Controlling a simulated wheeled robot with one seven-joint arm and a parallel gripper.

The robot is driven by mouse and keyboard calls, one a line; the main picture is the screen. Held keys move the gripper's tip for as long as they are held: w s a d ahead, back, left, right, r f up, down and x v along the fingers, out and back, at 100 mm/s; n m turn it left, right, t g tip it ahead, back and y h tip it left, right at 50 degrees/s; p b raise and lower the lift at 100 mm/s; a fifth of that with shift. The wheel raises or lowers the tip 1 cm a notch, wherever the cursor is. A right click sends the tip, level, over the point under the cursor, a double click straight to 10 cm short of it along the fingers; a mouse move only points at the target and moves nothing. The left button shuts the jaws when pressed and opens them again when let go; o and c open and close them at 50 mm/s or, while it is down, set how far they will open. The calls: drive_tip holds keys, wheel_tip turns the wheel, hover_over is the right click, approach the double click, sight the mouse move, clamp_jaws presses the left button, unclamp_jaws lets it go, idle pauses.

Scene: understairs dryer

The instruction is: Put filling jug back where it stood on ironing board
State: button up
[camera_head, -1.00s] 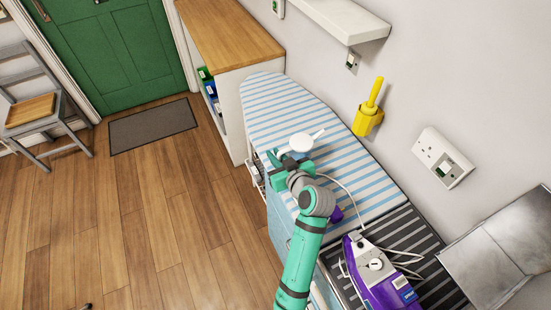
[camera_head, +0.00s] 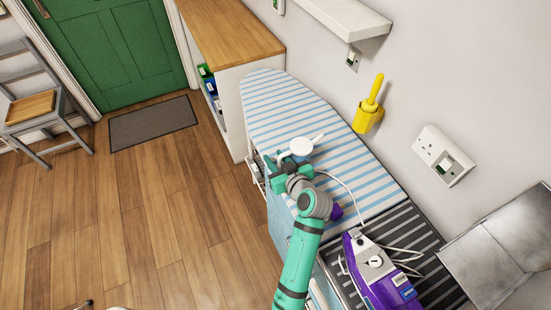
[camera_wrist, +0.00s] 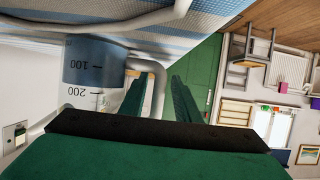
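The filling jug (camera_head: 301,147) is white-topped with a spout pointing right. It is upright over the striped ironing board (camera_head: 345,150), near its left edge. In the wrist view, which is upside down, the jug (camera_wrist: 92,72) shows bluish contents and 100 and 200 marks. Its pale handle (camera_wrist: 158,82) lies between the two green fingers of my gripper (camera_wrist: 160,98), with little room either side. My gripper (camera_head: 287,173) seems shut on the handle and stands just left of and in front of the jug. I cannot tell whether the jug's base touches the board.
A purple iron (camera_head: 378,272) stands on the dark ribbed rest (camera_head: 420,235), its white cord (camera_head: 350,192) running over the board near the jug. A yellow holder (camera_head: 368,115) and a socket (camera_head: 443,155) are on the wall. The board's far end is clear.

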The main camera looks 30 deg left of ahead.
drive_tip(key=shift+d+r, duration=0.1)
drive_tip(key=shift+r, duration=0.05)
drive_tip(key=v, duration=1.1)
drive_tip(key=shift+s+d+r, duration=0.2)
drive_tip(key=shift+d+r, duration=0.05)
